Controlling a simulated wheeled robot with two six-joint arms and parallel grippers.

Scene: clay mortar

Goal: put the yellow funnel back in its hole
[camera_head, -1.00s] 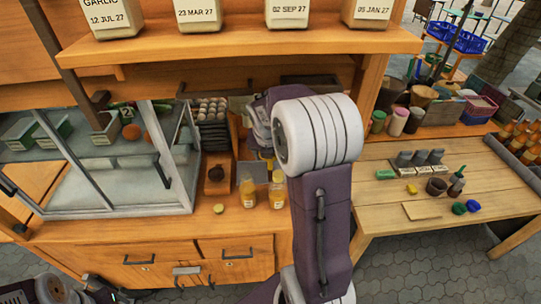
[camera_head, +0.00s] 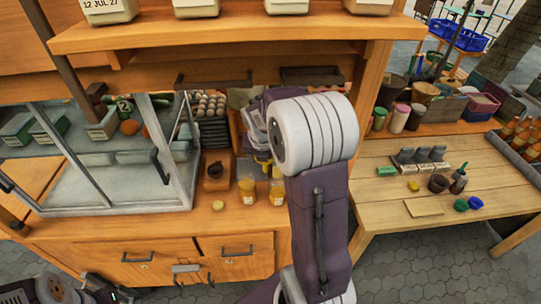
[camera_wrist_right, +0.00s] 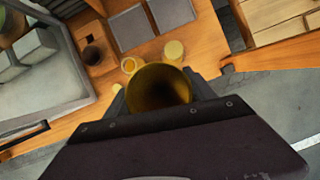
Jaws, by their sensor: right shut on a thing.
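The yellow funnel (camera_wrist_right: 160,88) is in my right gripper (camera_wrist_right: 160,100), which is shut on it. In the right wrist view I look into its wide round mouth. In the head view a small yellow part of the funnel (camera_head: 263,157) shows by my right gripper (camera_head: 262,150), above the back of the counter near two yellow bottles. My right arm hides much of the counter there. My left gripper is not in view.
Two yellow bottles (camera_head: 247,191) (camera_head: 277,190) stand on the counter (camera_head: 195,230) just in front of the funnel. A small yellow piece (camera_head: 218,205) lies near the front. A wooden table (camera_head: 390,205) is right.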

